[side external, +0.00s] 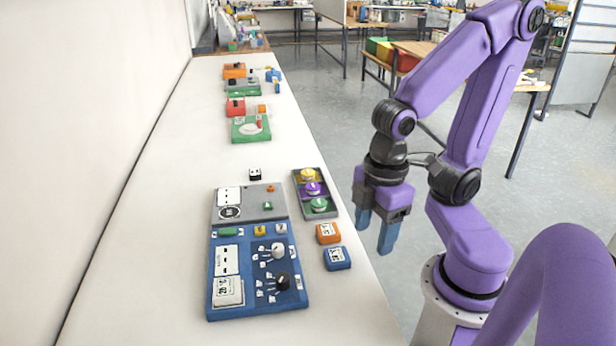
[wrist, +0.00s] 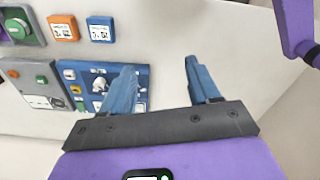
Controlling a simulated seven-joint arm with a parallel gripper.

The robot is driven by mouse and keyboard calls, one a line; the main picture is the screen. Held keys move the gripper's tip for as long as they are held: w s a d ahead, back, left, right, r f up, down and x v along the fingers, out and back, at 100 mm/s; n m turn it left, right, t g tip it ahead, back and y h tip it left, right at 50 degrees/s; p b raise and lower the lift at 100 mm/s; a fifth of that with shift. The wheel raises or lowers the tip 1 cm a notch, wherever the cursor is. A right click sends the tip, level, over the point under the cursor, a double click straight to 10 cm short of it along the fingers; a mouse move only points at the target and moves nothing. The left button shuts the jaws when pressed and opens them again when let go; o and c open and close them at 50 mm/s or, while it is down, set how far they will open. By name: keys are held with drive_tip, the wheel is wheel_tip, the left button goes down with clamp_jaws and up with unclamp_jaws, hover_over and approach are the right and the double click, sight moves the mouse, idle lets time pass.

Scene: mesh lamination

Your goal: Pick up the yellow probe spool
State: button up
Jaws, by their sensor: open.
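The yellow probe spool (side external: 308,175) sits in the far compartment of a grey tray (side external: 298,193) in the side external view. A purple spool (side external: 313,189) is in the middle compartment and a green spool (side external: 319,205) in the near one. My gripper (side external: 374,232) is open and empty, pointing down to the right of the tray, off the table's right edge in this picture. In the wrist view the two blue fingers (wrist: 161,88) stand apart with nothing between them. The yellow spool is not visible in the wrist view; the green spool (wrist: 17,29) shows at its upper left corner.
A blue and grey panel (side external: 217,300) with knobs and labels lies left of the tray. An orange block (side external: 328,233) and a blue block (side external: 337,258) sit near the table's right edge. More coloured devices (side external: 251,129) stand farther back. The table's left side is clear.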

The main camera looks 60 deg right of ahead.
drive_tip(key=w+d+r+m+t+h, duration=0.1)
drive_tip(key=w+d+m, duration=0.1)
drive_tip(key=w+m, duration=0.7)
drive_tip(key=w+d+r+m, duration=0.15)
drive_tip(key=w+m, duration=0.35)
drive_tip(key=w, duration=0.9)
drive_tip(key=m+h, duration=0.2)
drive_tip(key=m, duration=1.2)
hover_over(308, 172)
drive_tip(key=a, duration=0.2)
drive_tip(key=shift+g, duration=0.3)
drive_tip(key=a+x, duration=0.1)
drive_tip(key=x, duration=0.4)
drive_tip(key=s+a+x, duration=0.1)
drive_tip(key=x, duration=0.4)
drive_tip(key=a+x, duration=0.1)
drive_tip(key=x, duration=0.4)
drive_tip(key=shift+s+f, duration=0.3)
drive_tip(key=shift+f, duration=0.05)
drive_tip(key=shift+h, duration=0.3)
drive_tip(key=shift+a+x, duration=0.2)
drive_tip(key=shift+x, duration=2.4)
drive_tip(key=shift+w, duration=0.2)
drive_tip(key=c, duration=0.8)
